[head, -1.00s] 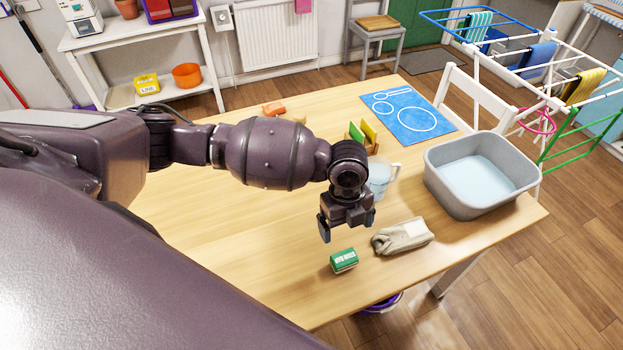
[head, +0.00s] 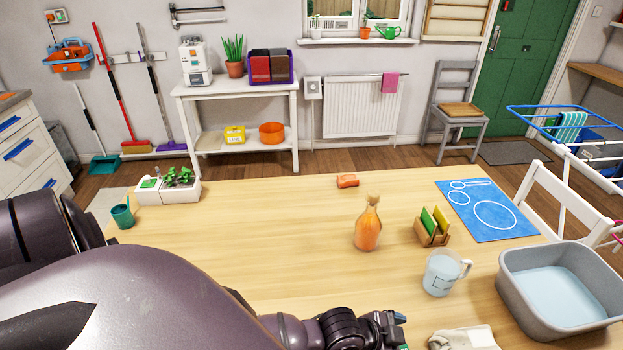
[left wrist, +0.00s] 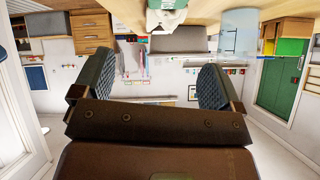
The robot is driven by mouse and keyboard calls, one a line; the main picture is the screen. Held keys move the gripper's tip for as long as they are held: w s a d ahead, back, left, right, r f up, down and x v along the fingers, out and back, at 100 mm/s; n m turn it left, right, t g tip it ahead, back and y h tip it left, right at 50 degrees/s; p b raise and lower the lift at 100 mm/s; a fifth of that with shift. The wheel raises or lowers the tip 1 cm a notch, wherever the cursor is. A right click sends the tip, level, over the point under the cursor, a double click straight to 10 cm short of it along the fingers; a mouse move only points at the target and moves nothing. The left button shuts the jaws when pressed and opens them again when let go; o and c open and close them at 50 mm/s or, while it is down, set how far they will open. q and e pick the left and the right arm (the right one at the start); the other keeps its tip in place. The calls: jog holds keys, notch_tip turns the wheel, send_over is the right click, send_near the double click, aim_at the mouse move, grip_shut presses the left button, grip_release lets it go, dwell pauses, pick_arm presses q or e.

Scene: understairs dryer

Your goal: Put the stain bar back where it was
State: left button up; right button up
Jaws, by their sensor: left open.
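The stain bar (left wrist: 168,4), green and white, is cut off at the top edge of the upside-down left wrist view, with the beige cloth (left wrist: 165,20) behind it. In the head view, a small green sliver at the bottom edge beside my gripper may be the bar. My left gripper (head: 393,324) is at the bottom edge of the head view. In the left wrist view its two padded fingers (left wrist: 154,82) are wide apart with nothing between them. The bar is apart from the fingers. My right gripper is not in view.
The cloth (head: 464,339), a measuring jug (head: 440,273) and a grey basin (head: 510,285) stand right of my gripper. Farther back are an orange bottle (head: 368,228), a sponge rack (head: 432,238), a blue mat (head: 475,226) and an orange block (head: 347,181). The table's left middle is clear.

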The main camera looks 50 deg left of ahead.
pick_arm(q)
jog(key=s+a+n, duration=0.1)
jog(key=a, duration=0.1)
jog(key=s+a+f+n+t+y, duration=0.1)
jog(key=a, duration=0.1)
jog(key=s+a+f+n+t+y, duration=0.1)
jog(key=a+n, duration=0.1)
jog(key=s+a+n+y, duration=0.1)
jog(key=s+a, duration=0.1)
jog(key=a, duration=0.1)
jog(key=s+a+f+n+y, duration=0.1)
jog(key=s+a+n, duration=0.1)
jog(key=s+a+n+t+y, duration=0.1)
jog(key=s+a+y, duration=0.1)
jog(key=a, duration=0.1)
jog(key=shift+s+a+f, duration=0.25)
jog(key=shift+a+f, duration=0.05)
jog(key=shift+f, duration=0.05)
jog(key=shift+s+a+n, duration=0.3)
jog(key=shift+a, duration=0.05)
